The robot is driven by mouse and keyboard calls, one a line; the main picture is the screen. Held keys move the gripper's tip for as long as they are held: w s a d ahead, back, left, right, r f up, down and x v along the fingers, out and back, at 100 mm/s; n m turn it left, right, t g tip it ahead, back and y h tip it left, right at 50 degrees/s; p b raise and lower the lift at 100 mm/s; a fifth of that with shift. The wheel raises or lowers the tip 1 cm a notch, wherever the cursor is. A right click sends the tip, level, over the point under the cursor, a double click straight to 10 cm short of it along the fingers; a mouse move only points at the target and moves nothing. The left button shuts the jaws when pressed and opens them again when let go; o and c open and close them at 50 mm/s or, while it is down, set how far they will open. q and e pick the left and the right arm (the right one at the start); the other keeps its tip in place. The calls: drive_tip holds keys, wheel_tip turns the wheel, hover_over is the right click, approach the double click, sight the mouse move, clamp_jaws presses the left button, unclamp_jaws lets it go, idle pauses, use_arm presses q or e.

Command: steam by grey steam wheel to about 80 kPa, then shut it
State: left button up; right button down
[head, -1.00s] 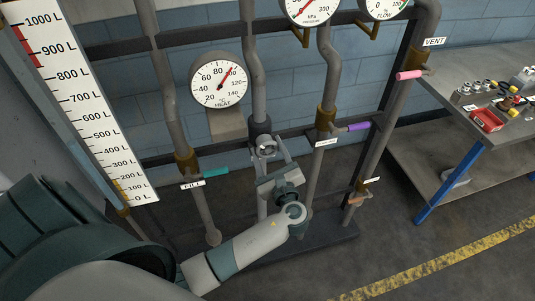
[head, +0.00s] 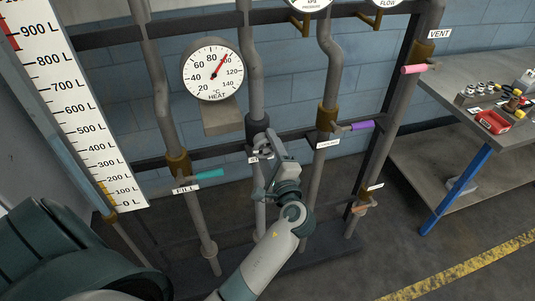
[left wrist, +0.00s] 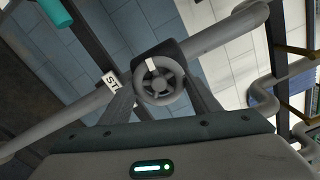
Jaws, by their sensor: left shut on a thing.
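The grey steam wheel (left wrist: 160,82) shows in the left wrist view, with a white mark on its rim, between the two fingers of my left gripper (left wrist: 161,98). A partly hidden label starting "ST" (left wrist: 111,84) is beside it. In the head view my left gripper (head: 270,150) is shut on the wheel on the middle pipe and hides most of it. The kPa pressure gauge (head: 305,4) is cut off at the top edge, so its needle cannot be read. My right gripper is not in view.
The heat gauge (head: 212,69) reads about 100 °C. The teal fill handle (head: 209,174), purple handle (head: 362,126) and pink vent handle (head: 413,69) are on neighbouring pipes. A litre scale (head: 75,100) stands left; a metal bench (head: 465,75) stands right.

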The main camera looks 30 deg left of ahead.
use_arm(q)
drive_tip(key=shift+f+n, duration=0.1)
drive_tip(key=shift+n, duration=0.3)
drive_tip(key=o, duration=1)
drive_tip(key=shift+o, duration=0.2)
drive_tip(key=shift+s+d, duration=0.1)
drive_tip(key=shift+s, duration=0.05)
